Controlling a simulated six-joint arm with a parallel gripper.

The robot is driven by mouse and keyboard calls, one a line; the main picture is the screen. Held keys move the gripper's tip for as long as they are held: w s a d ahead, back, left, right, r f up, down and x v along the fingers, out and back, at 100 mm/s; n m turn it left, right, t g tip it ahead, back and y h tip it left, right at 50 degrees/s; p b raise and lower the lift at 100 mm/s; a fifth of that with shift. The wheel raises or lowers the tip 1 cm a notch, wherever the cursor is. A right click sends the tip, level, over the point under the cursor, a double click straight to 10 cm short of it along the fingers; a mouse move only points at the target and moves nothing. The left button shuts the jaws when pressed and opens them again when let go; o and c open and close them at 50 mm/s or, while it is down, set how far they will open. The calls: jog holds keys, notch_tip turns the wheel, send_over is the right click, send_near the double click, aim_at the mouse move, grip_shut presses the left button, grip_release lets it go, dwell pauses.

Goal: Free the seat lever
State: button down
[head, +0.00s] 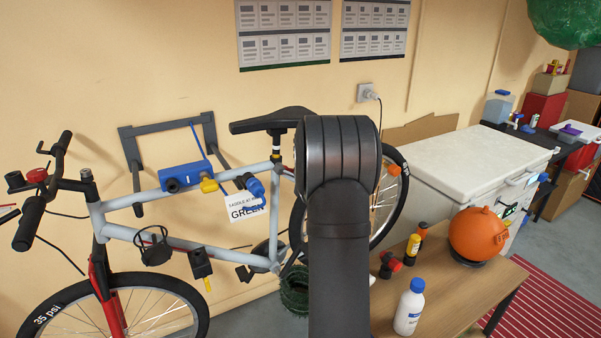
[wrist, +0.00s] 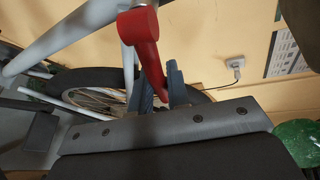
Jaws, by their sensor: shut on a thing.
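The bike (head: 150,190) has a pale frame and hangs at a wall rack, with its dark saddle (head: 270,121) on a short post partly behind my arm. In the wrist view a red lever (wrist: 138,28) has a rounded head beside the pale frame tubes, with a narrow arm running down from it. My gripper (wrist: 163,92) is shut on the arm of this lever, its two blue-grey fingers on either side of it. In the head view my own arm hides the gripper and lever.
A wooden table (head: 440,297) at the lower right bears a white bottle (head: 409,307) and an orange round thing (head: 477,234). A white chest (head: 450,160) stands behind it. In the wrist view the wheel (wrist: 90,78) and a wall socket (wrist: 236,65) lie beyond the fingers.

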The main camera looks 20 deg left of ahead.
jog(key=shift+r, duration=0.1)
jog(key=c, duration=1.4)
grip_release()
jog(key=v, duration=1.7)
jog(key=shift+s+d, duration=0.15)
jog(key=shift+c, duration=0.2)
